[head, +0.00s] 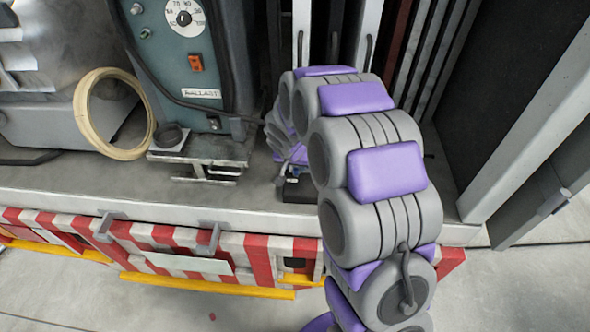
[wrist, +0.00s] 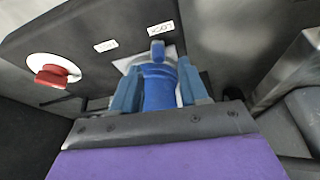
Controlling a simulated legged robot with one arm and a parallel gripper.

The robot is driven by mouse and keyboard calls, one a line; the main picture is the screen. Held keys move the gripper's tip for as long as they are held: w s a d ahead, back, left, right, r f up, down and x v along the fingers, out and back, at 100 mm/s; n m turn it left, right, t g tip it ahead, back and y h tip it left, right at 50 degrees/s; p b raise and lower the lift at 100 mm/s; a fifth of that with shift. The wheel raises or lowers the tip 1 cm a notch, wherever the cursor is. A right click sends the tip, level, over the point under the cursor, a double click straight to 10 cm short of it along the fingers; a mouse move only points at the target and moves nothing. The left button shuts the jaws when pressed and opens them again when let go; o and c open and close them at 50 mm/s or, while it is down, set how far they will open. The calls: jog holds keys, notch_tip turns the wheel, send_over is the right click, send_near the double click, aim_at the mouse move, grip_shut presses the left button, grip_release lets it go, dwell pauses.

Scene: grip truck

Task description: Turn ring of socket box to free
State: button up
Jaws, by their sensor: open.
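In the wrist view the socket box (wrist: 85,70) is a dark grey panel with a blue ring (wrist: 157,85) on a pale plate. A small blue tab (wrist: 157,45) on top of the ring points toward a white label (wrist: 160,29) that seems to read LOCK. A second white label (wrist: 106,45), too small to read, sits to its left. My gripper (wrist: 158,70) is open, with one blue-grey finger on each side of the ring. I cannot tell whether the fingers touch it. In the head view my arm hides the gripper and most of the box.
A red knob on a white disc (wrist: 50,72) sits on the panel's left. In the head view a teal ballast unit (head: 190,70), a tan hoop (head: 115,115) and a metal stand (head: 200,155) are left of my arm. Grey uprights (head: 530,110) stand right.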

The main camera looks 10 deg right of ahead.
aim_at(296, 169)
jog(key=shift+x, duration=2)
grip_shut()
jog(key=shift+s, duration=0.1)
